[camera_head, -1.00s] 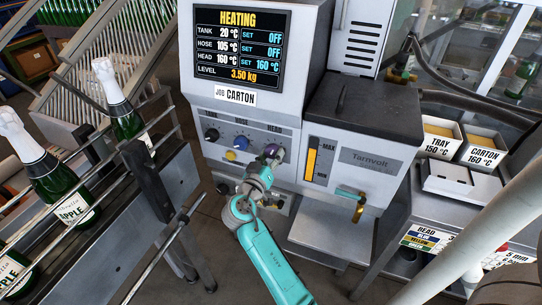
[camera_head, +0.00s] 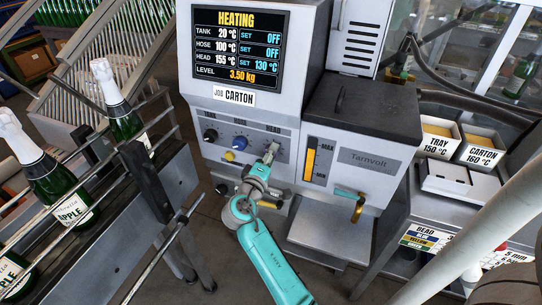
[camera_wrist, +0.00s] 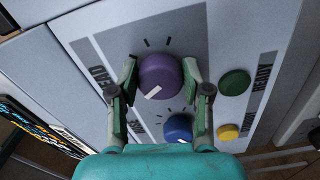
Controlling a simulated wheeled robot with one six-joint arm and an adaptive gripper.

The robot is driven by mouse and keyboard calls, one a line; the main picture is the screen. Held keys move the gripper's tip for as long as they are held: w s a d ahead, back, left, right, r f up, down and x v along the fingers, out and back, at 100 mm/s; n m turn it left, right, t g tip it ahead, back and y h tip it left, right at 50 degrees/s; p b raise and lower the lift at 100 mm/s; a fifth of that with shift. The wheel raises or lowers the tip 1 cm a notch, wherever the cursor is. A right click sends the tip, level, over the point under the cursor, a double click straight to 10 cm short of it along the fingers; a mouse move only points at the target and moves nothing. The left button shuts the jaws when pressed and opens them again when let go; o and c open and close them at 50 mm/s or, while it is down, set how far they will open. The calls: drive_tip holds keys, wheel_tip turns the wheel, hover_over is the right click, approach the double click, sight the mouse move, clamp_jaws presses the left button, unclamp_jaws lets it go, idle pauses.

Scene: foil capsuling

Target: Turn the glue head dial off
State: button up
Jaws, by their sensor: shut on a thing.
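The glue head dial is a purple knob (camera_wrist: 160,76) with a white pointer mark, on the grey panel in the wrist view. The pointer is toward the lower left of the knob in that view. My gripper (camera_wrist: 160,80) has one finger on each side of the knob and is shut on it. In the head view my gripper (camera_head: 271,150) is at the HEAD position of the control panel and mostly hides the dial. The display (camera_head: 239,48) reads HEATING, with HEAD at 155 °C and set 130 °C; TANK and HOSE are set OFF.
A blue hose dial (camera_head: 240,143) and a black tank dial (camera_head: 211,134) are left of my gripper. A yellow button (camera_wrist: 228,132) and a green button (camera_wrist: 234,82) are close to my finger. Bottles (camera_head: 58,185) stand on the rail at left.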

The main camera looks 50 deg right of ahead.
drive_tip(key=shift+w+a+r+n, duration=0.1)
drive_tip(key=shift+n, duration=4.25)
drive_tip(key=shift+w+r+n, duration=0.1)
drive_tip(key=shift+n, duration=4.25)
drive_tip(key=o, duration=1.2)
drive_tip(key=shift+c, duration=0.2)
